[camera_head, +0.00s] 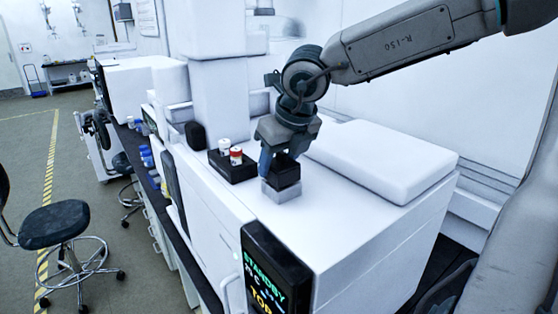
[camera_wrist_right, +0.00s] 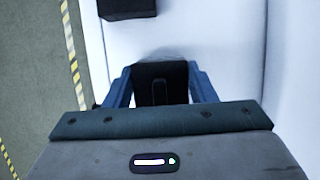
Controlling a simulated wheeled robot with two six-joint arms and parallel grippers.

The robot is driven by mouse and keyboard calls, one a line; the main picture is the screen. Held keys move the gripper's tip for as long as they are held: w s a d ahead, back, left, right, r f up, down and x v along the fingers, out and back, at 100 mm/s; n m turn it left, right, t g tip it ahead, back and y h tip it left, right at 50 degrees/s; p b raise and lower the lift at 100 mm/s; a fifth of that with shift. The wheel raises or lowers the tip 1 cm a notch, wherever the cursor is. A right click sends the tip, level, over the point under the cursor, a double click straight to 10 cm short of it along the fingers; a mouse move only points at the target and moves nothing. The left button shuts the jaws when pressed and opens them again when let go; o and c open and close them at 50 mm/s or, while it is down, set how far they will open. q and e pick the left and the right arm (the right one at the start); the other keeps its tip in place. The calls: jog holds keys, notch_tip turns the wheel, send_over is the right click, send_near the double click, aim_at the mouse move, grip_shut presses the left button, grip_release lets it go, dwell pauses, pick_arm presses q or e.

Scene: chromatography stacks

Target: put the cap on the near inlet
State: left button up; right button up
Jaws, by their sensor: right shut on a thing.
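My right gripper (camera_head: 280,160) points down over the top of the white instrument, its blue fingers shut on a black cap (camera_head: 287,170). In the right wrist view the cap (camera_wrist_right: 160,84) sits between the two blue fingers (camera_wrist_right: 160,88). Directly under the cap is a light grey square block (camera_head: 281,190), which appears to be the near inlet. The cap looks level and very close to the block's top; I cannot tell whether they touch. The block's opening is hidden. My left gripper is not in view.
A black tray (camera_head: 233,175) with a white-capped vial (camera_head: 225,145) and a red-and-white vial (camera_head: 236,156) stands left of the gripper. A raised white cover (camera_head: 385,160) lies to the right. The instrument's front top (camera_head: 330,220) is clear. A status display (camera_head: 272,275) is on its front.

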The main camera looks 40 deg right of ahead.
jog(key=shift+f+b, duration=0.2)
jog(key=shift+b, duration=1)
dwell(1.5)
jog(key=o, duration=1.6)
jog(key=shift+c, duration=0.2)
jog(key=shift+r, duration=0.1)
jog(key=shift+r+p, duration=3.25)
jog(key=shift+r, duration=1.7)
grip_shut()
